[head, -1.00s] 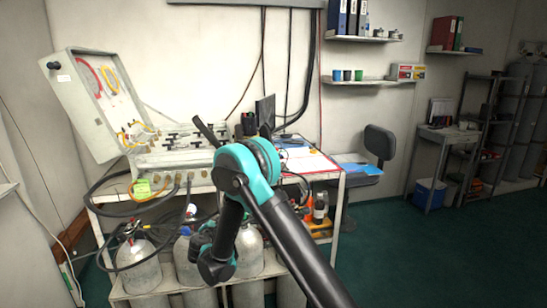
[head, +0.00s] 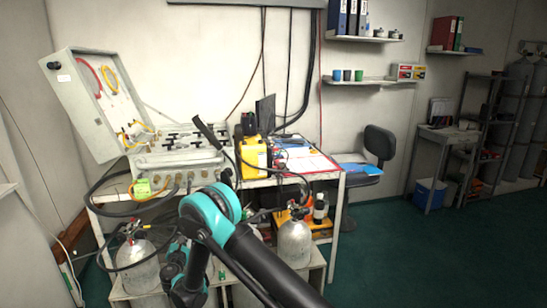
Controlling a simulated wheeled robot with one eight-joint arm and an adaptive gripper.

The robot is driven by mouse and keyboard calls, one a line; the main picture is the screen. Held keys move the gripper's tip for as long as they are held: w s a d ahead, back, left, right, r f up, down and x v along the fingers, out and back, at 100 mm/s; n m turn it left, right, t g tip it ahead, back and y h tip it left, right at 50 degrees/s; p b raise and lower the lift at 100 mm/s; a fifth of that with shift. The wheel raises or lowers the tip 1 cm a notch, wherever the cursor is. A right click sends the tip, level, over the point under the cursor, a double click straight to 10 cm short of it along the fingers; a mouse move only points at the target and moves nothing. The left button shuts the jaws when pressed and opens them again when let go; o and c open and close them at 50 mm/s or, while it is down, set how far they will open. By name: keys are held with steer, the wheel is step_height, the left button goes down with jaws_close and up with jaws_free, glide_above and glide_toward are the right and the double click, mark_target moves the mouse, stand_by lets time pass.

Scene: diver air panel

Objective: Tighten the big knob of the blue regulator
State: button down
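The gas cylinders stand on the low shelf under the panel table. The left cylinder (head: 138,268) has a valve with red parts (head: 131,229) on top. The right cylinder (head: 295,243) has a dark fitting (head: 297,210) on top. The middle cylinders are mostly hidden behind my teal and black arm. I cannot make out the blue regulator or its big knob, which may be behind the arm. My gripper does not show; the lower arm bends down in front of the middle cylinders.
The grey air panel case (head: 90,100) stands open on the table. A yellow container (head: 254,157) and papers (head: 310,163) lie to its right. Black hoses (head: 105,184) loop at the table's left front. An office chair (head: 378,148) stands at right; the green floor (head: 420,250) there is clear.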

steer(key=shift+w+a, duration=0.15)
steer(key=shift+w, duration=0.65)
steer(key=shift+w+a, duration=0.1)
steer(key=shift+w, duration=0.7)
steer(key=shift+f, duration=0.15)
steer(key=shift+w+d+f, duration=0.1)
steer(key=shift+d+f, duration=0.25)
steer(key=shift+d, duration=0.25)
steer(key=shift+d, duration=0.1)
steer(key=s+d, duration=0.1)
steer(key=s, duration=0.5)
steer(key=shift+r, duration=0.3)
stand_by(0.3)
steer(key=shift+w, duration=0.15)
